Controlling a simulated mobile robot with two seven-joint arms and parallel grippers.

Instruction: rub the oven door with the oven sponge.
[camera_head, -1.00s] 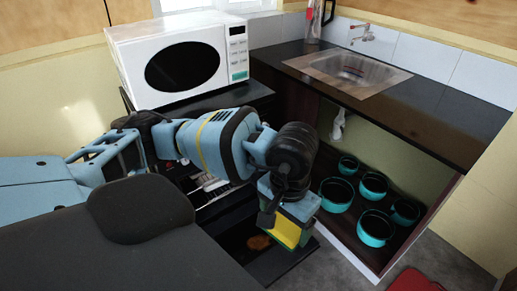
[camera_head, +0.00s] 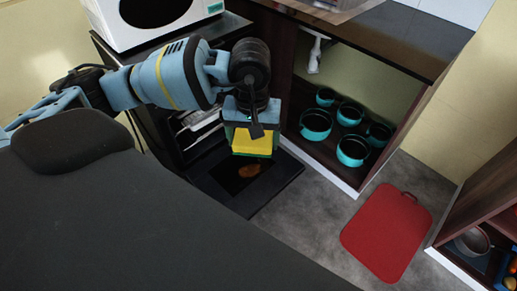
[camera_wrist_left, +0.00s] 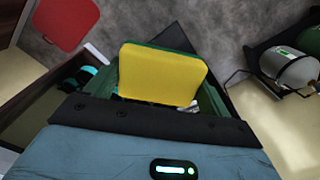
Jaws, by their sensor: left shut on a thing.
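The oven door (camera_head: 262,198) is a black panel folded down low in front of the oven, with a brown stain (camera_head: 250,169) on it. My left gripper (camera_head: 250,126) is shut on the oven sponge (camera_head: 252,143), a yellow block with green edges. It holds the sponge over the door, just behind the stain in the head view. I cannot tell whether the sponge touches the door. In the left wrist view the sponge (camera_wrist_left: 162,75) sits between the green fingers and hides much of the dark door (camera_wrist_left: 176,38). My right gripper is not in view.
An open cabinet with several teal pots (camera_head: 315,124) stands right of the oven. A red board (camera_head: 387,232) lies on the grey floor. A microwave (camera_head: 125,38) stands above the oven. A shelf with a pan (camera_head: 472,241) is at the far right.

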